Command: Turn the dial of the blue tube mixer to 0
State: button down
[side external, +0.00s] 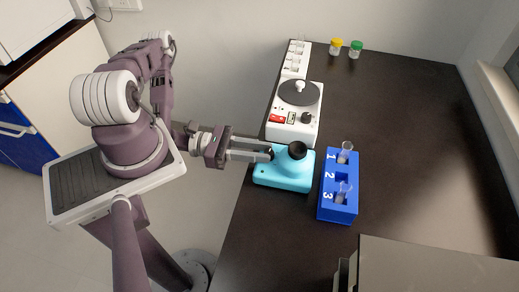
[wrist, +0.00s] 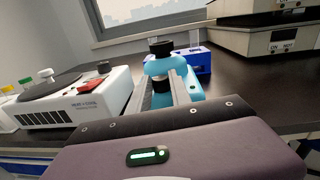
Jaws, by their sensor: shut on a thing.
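The blue tube mixer (side external: 283,177) is a light blue device with a black round cup (side external: 297,149) on top. It stands near the table's left edge, and it also shows in the wrist view (wrist: 192,85). My gripper (side external: 270,153) reaches in level from the left, with its fingers at the mixer's left face. In the wrist view, a black dial (wrist: 160,85) sits between the two fingers, and my gripper is shut on it. The fingers hide part of the dial, and I cannot read its setting.
A blue rack (side external: 338,207) numbered 1 to 3 holds clear tubes right of the mixer. A white hot plate stirrer (side external: 293,127) stands just behind it. A grey device (side external: 430,265) is at the front right. The dark table (side external: 410,150) is clear at right.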

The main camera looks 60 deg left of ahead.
dwell(0.3)
jog(key=c, duration=1.2)
grip_release()
jog(key=shift+s, duration=0.1)
jog(key=v, duration=0.7)
notch_tip(320, 180, up, 10)
jog(key=w+d+m+g+h, duration=0.1)
jog(key=w+m+g+h, duration=0.3)
jog(key=m+g, duration=0.5)
jog(key=s+d+r+m+y, duration=0.1)
jog(key=s+r+m+y, duration=0.2)
jog(key=r+m+y, duration=0.2)
jog(key=s+d+r+m+y, duration=0.1)
jog(key=s+r+m+y, duration=0.2)
jog(key=r+m+y, duration=0.2)
jog(key=s+d+r+m+t+y, duration=0.1)
jog(key=s+d+r+m+y, duration=0.1)
jog(key=r+m+y, duration=0.3)
jog(key=shift+s+r+m+y, duration=0.15)
jog(key=shift+s+r+m, duration=0.1)
jog(key=shift+r+m, duration=0.5)
jog(key=shift+s+r+m+y, duration=0.1)
jog(key=shift+s+r+m, duration=0.1)
jog(key=shift+r+m, duration=0.55)
jog(key=shift+s+r+m+y, duration=0.15)
jog(key=shift+s+r+m, duration=0.1)
jog(key=shift+r+m, duration=0.5)
